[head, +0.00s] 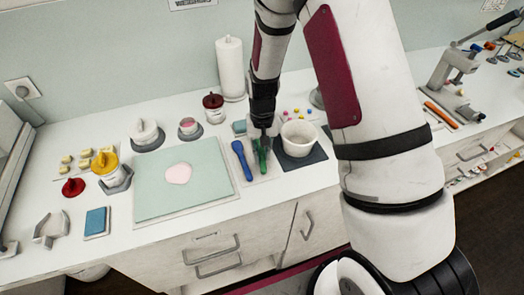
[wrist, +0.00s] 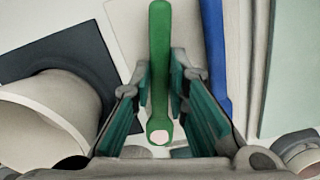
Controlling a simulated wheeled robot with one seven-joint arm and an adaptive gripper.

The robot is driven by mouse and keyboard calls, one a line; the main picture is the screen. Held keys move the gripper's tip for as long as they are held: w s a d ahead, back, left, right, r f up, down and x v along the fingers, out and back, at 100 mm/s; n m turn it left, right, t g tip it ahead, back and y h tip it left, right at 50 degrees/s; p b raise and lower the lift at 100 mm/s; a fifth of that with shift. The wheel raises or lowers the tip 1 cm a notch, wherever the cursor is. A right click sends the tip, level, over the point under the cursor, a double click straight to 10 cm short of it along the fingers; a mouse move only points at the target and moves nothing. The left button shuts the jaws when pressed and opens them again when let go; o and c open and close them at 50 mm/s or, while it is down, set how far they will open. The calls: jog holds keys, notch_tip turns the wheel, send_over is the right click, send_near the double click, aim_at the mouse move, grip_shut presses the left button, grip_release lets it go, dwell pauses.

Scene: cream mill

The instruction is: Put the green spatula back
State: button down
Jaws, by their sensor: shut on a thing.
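The green spatula (head: 263,160) is at the pale rest board (head: 252,181), right of the blue spatula (head: 241,160). My gripper (head: 264,134) points down over its far end. The blue spatula (wrist: 217,50) lies to the right there, roughly parallel. I cannot tell whether the green spatula touches the board (wrist: 122,22) or hangs just above it.
A white bowl (head: 299,137) on a dark mat (head: 312,157) stands close on the right. A pale green mat (head: 205,190) with a pink patch lies on the left. Jars and a paper roll (head: 230,70) stand behind. The counter's front edge is near.

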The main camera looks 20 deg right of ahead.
jog(key=shift+f, duration=0.4)
dwell(0.3)
jog(key=c, duration=1.5)
grip_release()
jog(key=shift+o, duration=0.2)
notch_tip(320, 180, up, 12)
jog(key=shift+w, duration=0.3)
jog(key=s+r+n+t, duration=0.1)
jog(key=s+r+t, duration=0.1)
jog(key=s+r, duration=0.65)
jog(key=s+r+n+t, duration=0.15)
jog(key=s+r, duration=0.35)
jog(key=r, duration=0.7)
jog(key=s+r+t, duration=0.2)
jog(key=s+r, duration=0.1)
jog(key=s, duration=0.6)
jog(key=shift+s+d+t, duration=0.2)
jog(key=shift+d+t, duration=0.1)
jog(key=shift+t, duration=0.05)
